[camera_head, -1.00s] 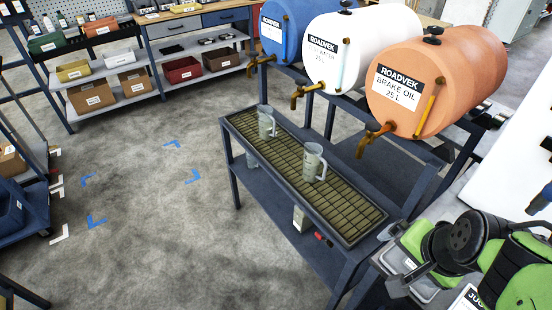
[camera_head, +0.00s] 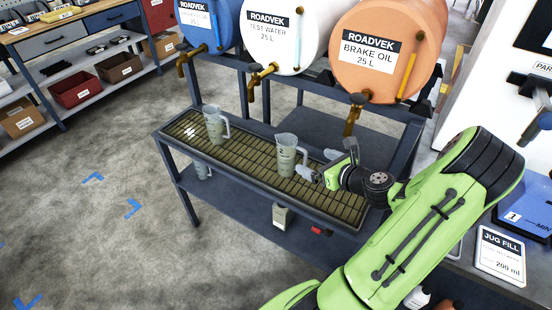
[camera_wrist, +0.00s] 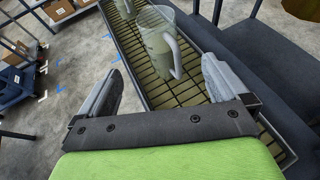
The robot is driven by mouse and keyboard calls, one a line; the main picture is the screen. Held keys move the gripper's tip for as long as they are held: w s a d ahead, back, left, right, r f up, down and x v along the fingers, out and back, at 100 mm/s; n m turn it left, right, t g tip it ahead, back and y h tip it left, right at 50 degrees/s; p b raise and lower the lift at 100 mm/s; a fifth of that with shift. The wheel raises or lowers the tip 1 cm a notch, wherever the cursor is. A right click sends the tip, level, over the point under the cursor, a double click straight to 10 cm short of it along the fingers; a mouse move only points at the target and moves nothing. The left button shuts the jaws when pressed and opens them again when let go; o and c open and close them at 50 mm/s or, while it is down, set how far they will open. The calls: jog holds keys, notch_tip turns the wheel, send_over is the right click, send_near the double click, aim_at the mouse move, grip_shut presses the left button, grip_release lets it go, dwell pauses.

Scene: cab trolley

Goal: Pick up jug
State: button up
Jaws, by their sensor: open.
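Two translucent grey-green measuring jugs stand upright on the drip tray (camera_head: 341,205). The nearer jug (camera_head: 287,157) is right of the tray's middle, with its handle toward my gripper. The other jug (camera_head: 213,126) stands farther left. My gripper (camera_head: 318,163) is open, just right of the nearer jug's handle. In the wrist view, a jug (camera_wrist: 158,45) with its handle (camera_wrist: 174,58) shows ahead, beyond the gap between my fingers (camera_wrist: 158,84). Nothing is between the fingers, and no contact with the handle is visible.
Blue, white and orange drums with taps stand above the tray; the brake oil tap (camera_head: 353,115) hangs close behind my gripper. A jug fill card (camera_head: 502,254) lies on the surface at right. Below the tray is a shelf (camera_head: 240,205) with small items.

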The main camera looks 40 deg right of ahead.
aim_at(293, 151)
jog(key=b+x, duration=0.2)
jog(key=x, duration=1.1)
jog(key=shift+a+r, duration=0.1)
jog(key=shift+c, duration=0.3)
jog(key=c, duration=1)
jog(key=shift+r, duration=0.1)
jog(key=shift+c, duration=0.2)
